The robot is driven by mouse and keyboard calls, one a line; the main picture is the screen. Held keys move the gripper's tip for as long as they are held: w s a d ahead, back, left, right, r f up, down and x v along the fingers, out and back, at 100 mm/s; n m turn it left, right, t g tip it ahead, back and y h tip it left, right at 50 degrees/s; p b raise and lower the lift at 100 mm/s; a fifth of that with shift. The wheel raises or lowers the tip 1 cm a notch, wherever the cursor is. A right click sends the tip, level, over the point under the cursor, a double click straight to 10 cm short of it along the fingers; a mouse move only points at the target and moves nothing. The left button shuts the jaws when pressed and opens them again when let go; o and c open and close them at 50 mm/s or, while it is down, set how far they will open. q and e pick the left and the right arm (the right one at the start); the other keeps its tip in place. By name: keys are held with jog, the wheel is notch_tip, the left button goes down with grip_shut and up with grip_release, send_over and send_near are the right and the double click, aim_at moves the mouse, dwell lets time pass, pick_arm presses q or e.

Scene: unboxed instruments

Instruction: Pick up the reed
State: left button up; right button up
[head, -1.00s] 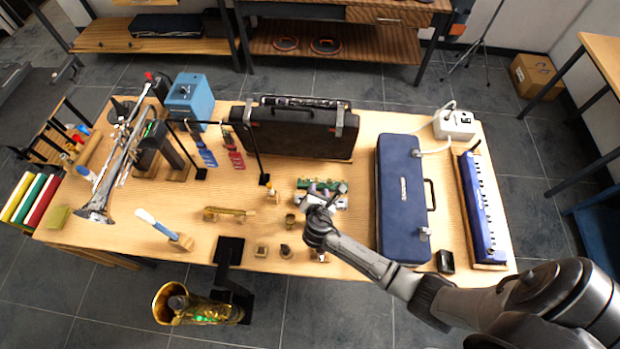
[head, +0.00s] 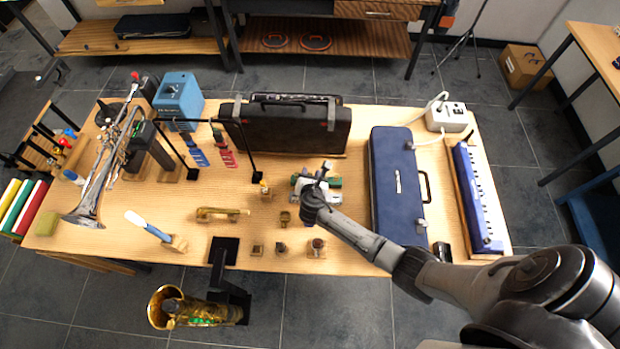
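I cannot make out the reed for certain; it may be too small to tell or hidden by my gripper. Several small pieces stand near the table's front edge: a left block (head: 257,249), a middle one with a dark top (head: 281,248) and a right one with a reddish-brown top (head: 317,246). A small brass-coloured piece (head: 285,217) stands behind them. My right gripper (head: 318,176) is over a white-and-green item (head: 334,182) in the middle of the table, beyond these pieces. Its fingers are too small to read. My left gripper is out of view.
A blue case (head: 397,185) and a blue keyboard-like instrument (head: 478,200) lie to the right. A black case (head: 290,128) stands behind. A trumpet (head: 100,175) is at the left. A brass-coloured holder (head: 222,212) lies left of the small pieces.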

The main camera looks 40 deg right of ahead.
jog(key=shift+d, duration=0.1)
grip_shut()
dwell(0.5)
